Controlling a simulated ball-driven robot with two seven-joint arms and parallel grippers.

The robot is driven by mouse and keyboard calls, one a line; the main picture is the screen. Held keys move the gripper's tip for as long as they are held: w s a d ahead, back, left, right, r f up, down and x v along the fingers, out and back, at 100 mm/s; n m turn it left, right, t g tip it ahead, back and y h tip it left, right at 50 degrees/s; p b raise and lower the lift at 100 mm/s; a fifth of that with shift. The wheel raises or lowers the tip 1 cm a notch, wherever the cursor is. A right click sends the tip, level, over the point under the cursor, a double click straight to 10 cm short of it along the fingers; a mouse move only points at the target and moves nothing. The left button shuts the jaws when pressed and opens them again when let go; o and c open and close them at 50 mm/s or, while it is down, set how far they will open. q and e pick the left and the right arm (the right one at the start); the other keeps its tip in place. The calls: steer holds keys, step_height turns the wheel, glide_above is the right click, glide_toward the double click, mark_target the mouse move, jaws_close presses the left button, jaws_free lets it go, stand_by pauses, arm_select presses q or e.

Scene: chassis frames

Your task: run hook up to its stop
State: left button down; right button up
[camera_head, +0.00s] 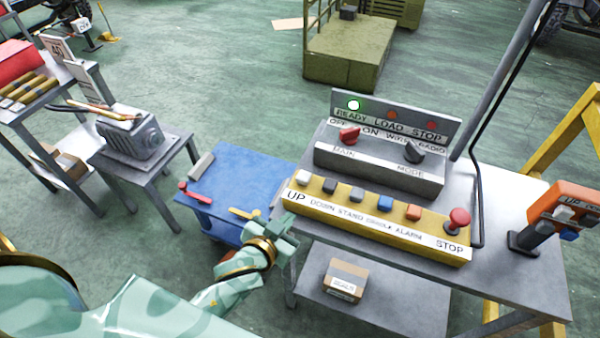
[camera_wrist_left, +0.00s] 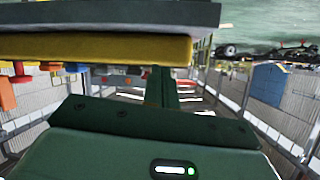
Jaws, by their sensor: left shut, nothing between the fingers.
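A yellow button box (camera_head: 375,226) lies along the front of a grey bench. Its white button (camera_head: 303,178) is at the left end, above the word UP. A red mushroom button (camera_head: 458,219) marked STOP is at the right end. My left gripper (camera_head: 287,226) is shut and empty, close by the box's left front corner; I cannot tell whether it touches. In the left wrist view the shut fingers (camera_wrist_left: 160,88) show in front of my wrist, with a yellow edge (camera_wrist_left: 100,50) above. I cannot make out a hook. My right gripper is not in view.
An orange pendant (camera_head: 562,208) stands at right. A blue table (camera_head: 235,180) is left of the bench.

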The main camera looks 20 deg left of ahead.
arm_select(q)
step_height(320, 180, up, 10)
steer(key=w+a+n+t+y, duration=0.1)
steer(key=n+t, duration=0.1)
steer(key=shift+w+n, duration=0.15)
steer(key=shift+n, duration=0.25)
steer(key=shift+f, duration=0.1)
steer(key=b, duration=0.1)
glide_above(304, 177)
steer(key=v, duration=0.2)
step_height(304, 177, down, 3)
steer(key=shift+a+r, duration=0.1)
steer(key=shift+a, duration=0.05)
step_height(304, 177, down, 4)
steer(key=shift+w+r+b, duration=0.15)
steer(key=shift+r+b, duration=0.05)
steer(key=shift+b, duration=0.5)
steer(key=shift+f, duration=0.35)
